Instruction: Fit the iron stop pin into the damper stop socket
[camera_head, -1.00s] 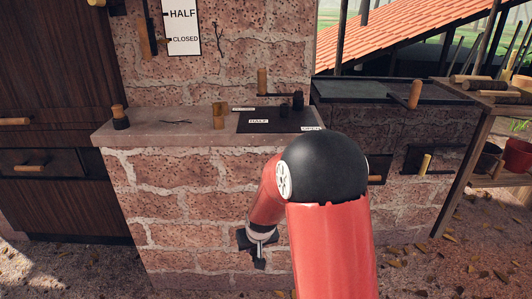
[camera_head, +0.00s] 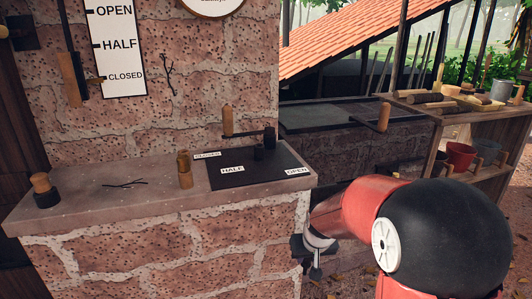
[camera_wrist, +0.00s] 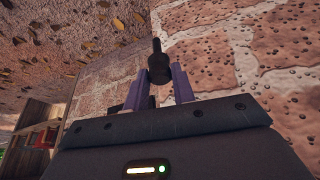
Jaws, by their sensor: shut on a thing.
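In the wrist view my gripper (camera_wrist: 158,88) is shut on the dark iron stop pin (camera_wrist: 158,66), a short cylinder with a thinner end pointing away. In the head view my gripper (camera_head: 316,268) hangs low beside the right end of the brick ledge, below its top; the pin is not clearly made out there. On the ledge lies a black plate (camera_head: 228,176) labelled CLOSED, HALF and OPEN. I cannot tell which part is the damper stop socket. The pin is apart from the plate.
A crank with a wooden handle (camera_head: 227,120) rises over the plate. A wooden peg (camera_head: 184,170), a twig (camera_head: 125,184) and a wood-topped black piece (camera_head: 44,189) are on the ledge (camera_head: 85,200). A dark-topped trough (camera_head: 340,116) and a shelf with buckets (camera_head: 461,156) stand to the right.

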